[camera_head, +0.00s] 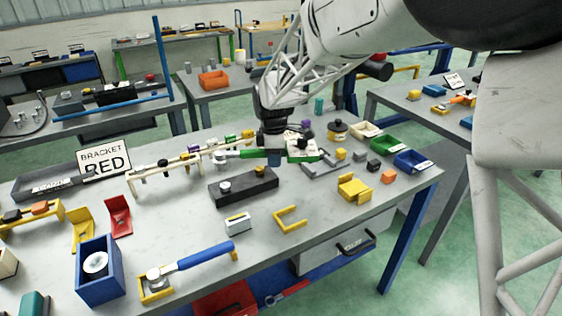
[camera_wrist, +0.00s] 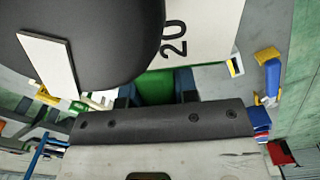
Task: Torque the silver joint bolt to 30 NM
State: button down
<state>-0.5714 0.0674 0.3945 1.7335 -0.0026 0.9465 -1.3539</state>
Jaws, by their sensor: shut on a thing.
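My gripper (camera_head: 276,155) is over the middle of the main table, in the head view. Its blue fingers are shut on a green tool (camera_head: 302,153), which seems to be a wrench with its grey head (camera_head: 226,154) to the left. The green part shows between the fingers in the wrist view (camera_wrist: 156,87). A white plate marked 20 (camera_wrist: 205,28) is close by there. A silver bolt (camera_head: 225,187) stands on a dark block (camera_head: 244,190) left and front of my gripper. I cannot tell whether it is the joint bolt. A blue-handled wrench (camera_head: 205,256) lies in a yellow holder at the front.
A beige frame (camera_head: 165,170) stands behind the dark block. A small white-labelled block (camera_head: 237,223) and yellow bracket (camera_head: 291,219) lie in front. Green (camera_head: 385,145) and blue bins (camera_head: 411,161) stand right. A blue box (camera_head: 99,278) stands front left.

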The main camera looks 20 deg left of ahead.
jog(key=shift+f, duration=0.2)
dwell(0.4)
jog(key=shift+f, duration=3.8)
dwell(0.6)
jog(key=c, duration=1.6)
grip_release()
grip_shut()
